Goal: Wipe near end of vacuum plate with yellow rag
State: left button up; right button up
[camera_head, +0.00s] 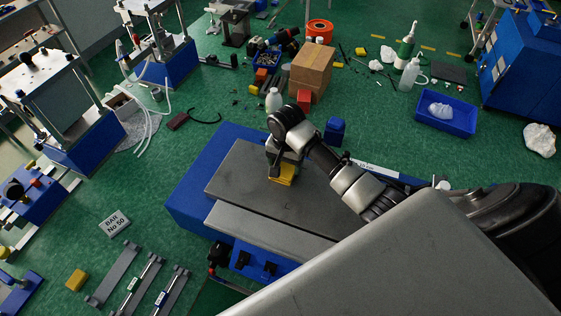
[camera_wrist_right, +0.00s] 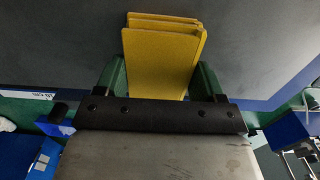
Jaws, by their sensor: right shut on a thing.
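The yellow rag (camera_head: 284,174) is a small folded block over the grey vacuum plate (camera_head: 240,178), toward its far right part in the head view. My right gripper (camera_head: 283,161) points down at the plate and is shut on the rag. In the right wrist view the folded rag (camera_wrist_right: 162,58) stands between the two green fingers (camera_wrist_right: 162,80), with the dark plate (camera_wrist_right: 60,40) behind it. I cannot tell whether the rag touches the plate. My own arm covers the right part of the plate. My left gripper is not in view.
The plate sits on a blue base (camera_head: 190,195). A white bottle (camera_head: 273,100), a blue block (camera_head: 335,130) and a cardboard box (camera_head: 311,68) stand beyond it. A yellow block (camera_head: 76,280) and several bars lie at the lower left.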

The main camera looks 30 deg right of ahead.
jog(key=shift+s+d, duration=0.9)
jog(key=shift+d, duration=0.3)
jog(key=shift+w+a, duration=0.1)
jog(key=shift+r, duration=2.5)
